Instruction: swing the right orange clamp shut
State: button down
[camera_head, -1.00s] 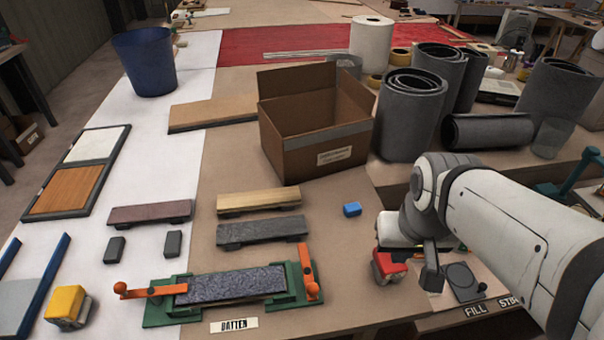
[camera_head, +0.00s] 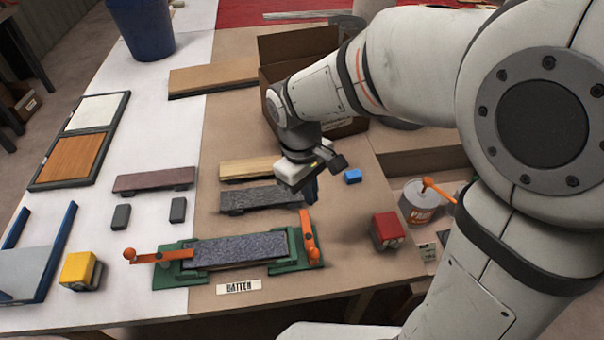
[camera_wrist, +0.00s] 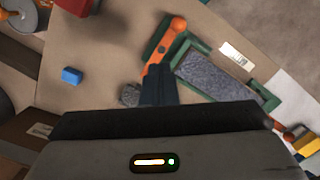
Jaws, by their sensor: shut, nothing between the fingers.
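The right orange clamp (camera_head: 308,236) stands at the right end of the green fixture (camera_head: 172,276). Its arm runs across that end, beside the dark speckled batten (camera_head: 238,250), not over it. The left orange clamp (camera_head: 165,256) points outward to the left. My gripper (camera_head: 312,193) is shut and empty, fingers pointing down just beyond the far end of the right clamp. In the wrist view the shut fingers (camera_wrist: 158,76) overlap the near end of the orange clamp arm (camera_wrist: 165,45); I cannot tell whether they touch. The batten (camera_wrist: 205,75) lies to the right there.
A grey plank (camera_head: 245,200) and a tan plank (camera_head: 240,168) lie behind the fixture. A small blue block (camera_head: 352,176) and a red block (camera_head: 386,230) sit to the right. A paint can (camera_head: 418,207) and cardboard box (camera_head: 275,52) are near my arm. A yellow block (camera_head: 78,270) is left.

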jog(key=s+a+f+n+h, duration=0.1)
jog(key=a+f+n, duration=0.2)
jog(key=a, duration=0.5)
jog(key=shift+a+f+n+h+p, duration=0.15)
jog(key=shift+a+n+h+p, duration=0.15)
jog(key=shift+n, duration=0.2)
jog(key=shift+s+d+f, duration=0.1)
jog(key=shift+s, duration=0.05)
jog(key=x, duration=1)
jog(key=shift+s+d, duration=0.15)
jog(key=shift+s, duration=0.1)
jog(key=shift+s+d+p, duration=0.2)
jog(key=shift+d+p, duration=0.05)
jog(key=shift+d, duration=0.35)
jog(key=shift+s+d+p, duration=0.2)
jog(key=shift+d, duration=0.35)
jog(key=shift+s+d+f, duration=0.15)
jog(key=shift+d+f, duration=0.1)
jog(key=shift+d, duration=0.25)
